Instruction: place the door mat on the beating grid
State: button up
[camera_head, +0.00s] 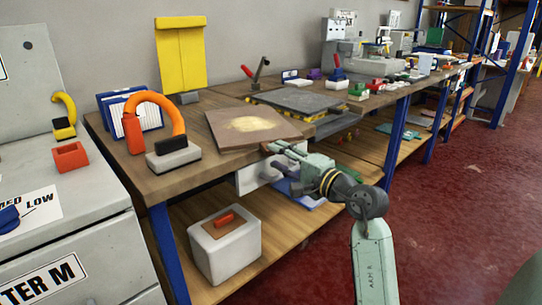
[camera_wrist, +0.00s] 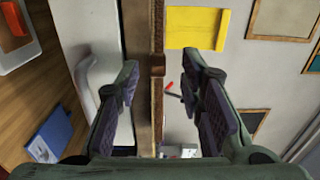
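The door mat (camera_head: 225,128) is a brown square with a pale yellowish patch, lying flat on the wooden bench with its near edge at the bench front. In the wrist view it appears edge-on as a thin brown strip (camera_wrist: 158,40). A dark grey flat panel, which looks like the beating grid (camera_head: 300,98), lies on the bench just behind and right of the mat. My gripper (camera_head: 274,147) is at the mat's near right edge. In the wrist view my gripper (camera_wrist: 160,78) is open, its fingers apart on either side of the mat's edge; contact is not visible.
An orange-handled tool (camera_head: 172,150) and blue-framed panels (camera_head: 130,115) stand left of the mat. A yellow board (camera_head: 181,55) stands behind. A white bin (camera_head: 225,255) sits on the lower shelf. Red-handled clamps and small items occupy the bench farther right.

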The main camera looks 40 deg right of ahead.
jog(key=s+b, duration=0.1)
jog(key=s, duration=0.7)
jog(key=shift+d, duration=0.25)
